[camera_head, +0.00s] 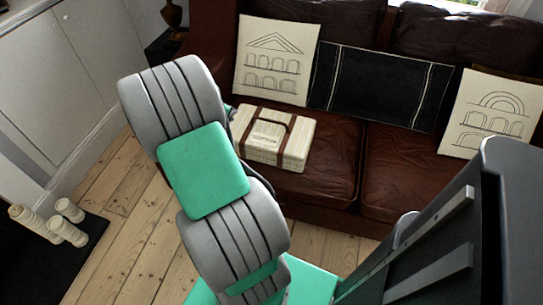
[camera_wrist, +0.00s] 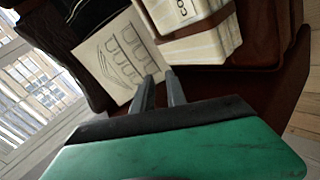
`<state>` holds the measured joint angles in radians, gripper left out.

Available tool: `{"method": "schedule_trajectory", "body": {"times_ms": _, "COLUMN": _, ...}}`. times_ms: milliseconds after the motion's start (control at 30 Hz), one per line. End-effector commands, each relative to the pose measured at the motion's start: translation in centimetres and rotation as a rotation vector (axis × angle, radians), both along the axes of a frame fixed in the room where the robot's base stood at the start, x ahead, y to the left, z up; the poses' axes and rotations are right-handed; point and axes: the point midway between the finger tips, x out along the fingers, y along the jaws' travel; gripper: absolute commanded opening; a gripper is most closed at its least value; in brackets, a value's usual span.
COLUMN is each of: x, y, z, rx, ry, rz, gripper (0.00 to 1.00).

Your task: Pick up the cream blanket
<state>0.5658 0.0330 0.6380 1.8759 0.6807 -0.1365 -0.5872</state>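A cream, box-shaped bundle (camera_head: 272,137) with brown straps, a dark handle and a label lies on the sofa seat, left of the middle. It is the only cream, blanket-like thing I can make out. In the wrist view its strapped side (camera_wrist: 200,45) shows at the top, right of the fingertips. My gripper (camera_wrist: 159,76) is open with a narrow gap and nothing between its fingers. It appears beside the bundle, apart from it. In the head view my arm hides most of the gripper.
The dark red leather sofa (camera_head: 387,170) carries cream patterned cushions (camera_head: 275,60) and a black striped cushion (camera_head: 380,88). Pale candles (camera_head: 66,232) stand on a black slab at the left, near a white cabinet (camera_head: 60,80). Bare floorboards (camera_head: 130,235) lie in front.

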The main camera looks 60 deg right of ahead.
Motion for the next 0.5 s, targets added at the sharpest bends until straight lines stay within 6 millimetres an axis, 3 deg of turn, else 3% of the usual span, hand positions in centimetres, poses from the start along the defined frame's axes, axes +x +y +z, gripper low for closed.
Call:
{"method": "schedule_trajectory", "body": {"times_ms": 33, "x": -3.0, "y": -3.2, "z": -5.8, "rx": -0.079, "ry": 0.086, "rz": -0.016, "gripper": 0.17}}
{"method": "schedule_trajectory", "body": {"times_ms": 100, "x": -5.8, "y": -6.1, "z": -8.0, "rx": -0.177, "ry": 0.187, "rz": -0.011, "gripper": 0.17}}
{"method": "schedule_trajectory", "body": {"times_ms": 233, "x": -8.3, "y": -8.4, "z": -9.5, "rx": -0.261, "ry": 0.291, "rz": 0.006, "gripper": 0.17}}
{"method": "schedule_trajectory", "body": {"times_ms": 500, "x": -8.5, "y": -11.9, "z": -10.5, "rx": -0.273, "ry": 0.301, "rz": 0.007, "gripper": 0.17}}
